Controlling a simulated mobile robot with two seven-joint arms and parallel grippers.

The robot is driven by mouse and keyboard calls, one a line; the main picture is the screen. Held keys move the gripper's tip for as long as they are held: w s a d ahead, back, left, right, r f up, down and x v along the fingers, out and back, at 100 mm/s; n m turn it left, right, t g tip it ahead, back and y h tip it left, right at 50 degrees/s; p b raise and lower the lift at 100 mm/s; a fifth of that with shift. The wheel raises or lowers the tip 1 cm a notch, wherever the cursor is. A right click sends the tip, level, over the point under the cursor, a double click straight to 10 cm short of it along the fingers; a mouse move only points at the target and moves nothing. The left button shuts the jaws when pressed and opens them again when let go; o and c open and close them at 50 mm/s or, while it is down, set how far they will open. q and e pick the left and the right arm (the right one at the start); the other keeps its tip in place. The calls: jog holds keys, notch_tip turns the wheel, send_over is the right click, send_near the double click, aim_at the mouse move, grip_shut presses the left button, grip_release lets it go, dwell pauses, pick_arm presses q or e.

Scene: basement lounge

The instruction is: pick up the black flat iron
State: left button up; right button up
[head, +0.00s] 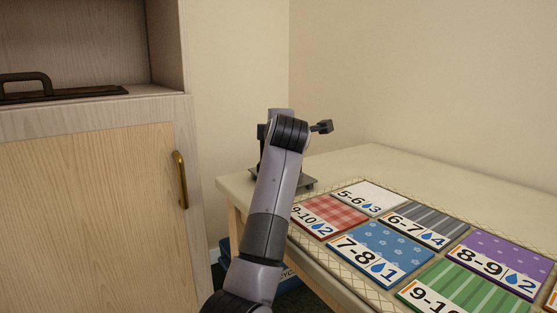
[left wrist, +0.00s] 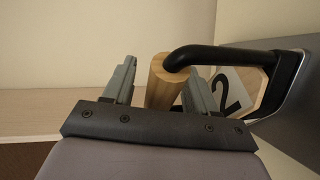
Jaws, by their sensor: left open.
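In the left wrist view a black curved handle (left wrist: 212,54) joins a grey body (left wrist: 298,84) with a shiny edge; this looks like the flat iron. My left gripper (left wrist: 160,68) is open. A pale wooden post (left wrist: 164,80) shows between its fingers, and the handle's bent end is close to the right finger; I cannot tell whether they touch. In the head view my left arm reaches to the table's far left corner and hides its fingers. A dark flat base (head: 302,183) there, partly hidden by the arm, may be the iron. My right gripper is out of view.
The cream table (head: 390,156) holds a mat with several numbered, patterned cards (head: 372,252). A wooden cabinet (head: 90,215) with a brass handle stands left, with a dark flat handled object (head: 65,94) on its shelf. Walls close off the back.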

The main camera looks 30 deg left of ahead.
pick_arm(q)
grip_shut()
dwell(1.2)
jog(key=shift+r, duration=0.15)
